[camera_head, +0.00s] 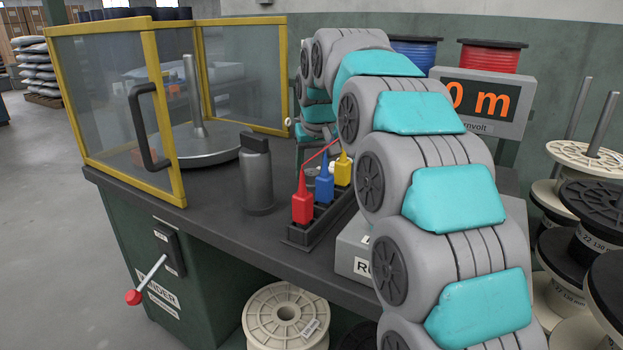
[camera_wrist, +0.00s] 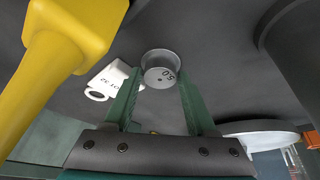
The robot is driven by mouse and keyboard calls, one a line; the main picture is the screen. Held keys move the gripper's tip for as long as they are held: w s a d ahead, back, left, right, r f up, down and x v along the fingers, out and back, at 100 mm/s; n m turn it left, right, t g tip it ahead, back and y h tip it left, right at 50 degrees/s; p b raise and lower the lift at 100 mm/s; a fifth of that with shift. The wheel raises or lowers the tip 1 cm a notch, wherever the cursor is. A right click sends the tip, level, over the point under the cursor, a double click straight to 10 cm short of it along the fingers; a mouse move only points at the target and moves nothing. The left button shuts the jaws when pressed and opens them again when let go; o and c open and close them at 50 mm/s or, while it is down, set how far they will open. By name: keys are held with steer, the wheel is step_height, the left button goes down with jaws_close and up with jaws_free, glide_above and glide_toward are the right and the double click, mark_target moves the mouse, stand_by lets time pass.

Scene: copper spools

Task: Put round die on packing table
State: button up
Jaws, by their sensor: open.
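A short grey round piece marked 50 (camera_wrist: 160,69), which looks like the round die, sits on the dark bench top (camera_wrist: 225,100) in the wrist view. My gripper (camera_wrist: 160,76) is open, with its green fingers on either side of the piece; I cannot tell whether they touch it. A white piece with printed digits and a round hole (camera_wrist: 108,81) lies just left of the left finger. In the head view my arm mostly hides the gripper, and the round piece is not clear there. No packing table can be made out.
Red, blue and yellow bottles (camera_head: 302,205) stand in a black rack (camera_head: 300,238) near the arm. A dark canister (camera_head: 256,172) and a yellow-framed guard (camera_head: 165,120) stand to the left. A display (camera_head: 484,101) and stacked spools (camera_head: 588,162) are at right.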

mark_target(312, 173)
steer(key=shift+c, duration=0.4)
jaws_close()
steer(key=shift+r, duration=0.1)
step_height(312, 173, up, 10)
steer(key=shift+f+p, duration=0.2)
steer(key=shift+p, duration=0.25)
stand_by(0.5)
